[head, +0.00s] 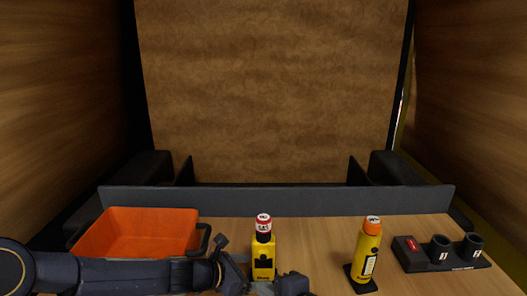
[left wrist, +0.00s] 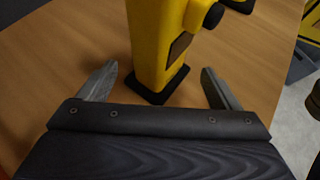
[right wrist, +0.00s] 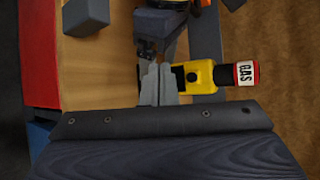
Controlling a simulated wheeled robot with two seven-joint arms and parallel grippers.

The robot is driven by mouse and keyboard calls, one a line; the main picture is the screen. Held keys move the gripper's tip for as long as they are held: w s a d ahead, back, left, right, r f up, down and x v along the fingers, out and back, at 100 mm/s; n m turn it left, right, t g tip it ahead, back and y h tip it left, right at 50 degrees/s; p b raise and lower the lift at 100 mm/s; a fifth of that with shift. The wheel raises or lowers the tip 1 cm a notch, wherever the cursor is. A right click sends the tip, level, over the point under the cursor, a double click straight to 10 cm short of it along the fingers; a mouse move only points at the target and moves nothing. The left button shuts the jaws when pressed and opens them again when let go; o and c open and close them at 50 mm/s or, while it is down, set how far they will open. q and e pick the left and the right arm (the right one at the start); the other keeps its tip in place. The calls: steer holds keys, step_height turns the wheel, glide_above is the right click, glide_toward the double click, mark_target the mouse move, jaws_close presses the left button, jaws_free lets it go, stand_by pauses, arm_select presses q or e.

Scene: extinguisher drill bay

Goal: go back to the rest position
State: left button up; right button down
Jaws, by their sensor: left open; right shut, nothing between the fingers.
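A yellow bottle-shaped device (head: 263,262) with a red and white "GAS" cap stands upright on the bench. It also shows in the right wrist view (right wrist: 198,75). My left gripper (head: 238,264) is open just left of it. In the left wrist view, a yellow body (left wrist: 157,40) on a black base stands between the spread fingers (left wrist: 158,82), and no contact is visible. My right gripper (head: 268,288) is low at the front of the device. In the right wrist view its fingers (right wrist: 158,84) are shut and empty, overlapping the device's lower end; touching cannot be told.
An orange bin (head: 137,232) stands at the left, behind my left arm. A second yellow bottle (head: 367,254) with an orange cap stands to the right. A black block with two cups (head: 440,252) lies at the far right. A low grey rail (head: 300,201) closes the back.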

arm_select(q)
steer(key=v, duration=0.8)
steer(key=shift+s+a+r, duration=0.15)
steer(key=shift+s+a, duration=0.05)
steer(key=s+a+m+y, duration=0.3)
steer(key=s+a+m, duration=0.2)
steer(key=s+m, duration=0.6)
steer(key=s+a+m+g+y, duration=0.1)
steer(key=s+a+m+y, duration=0.2)
steer(key=s+m, duration=0.9)
steer(key=s+a+r, duration=0.1)
steer(key=s+a, duration=0.2)
arm_select(e)
steer(key=s+d+f+n+g+h, duration=0.1)
steer(key=s+d+n+g+h, duration=0.3)
steer(key=s+d+n, duration=0.8)
steer(key=s+d, duration=0.7)
steer(key=d, duration=0.1)
steer(key=shift+f+g, duration=0.3)
steer(key=shift+f, duration=0.1)
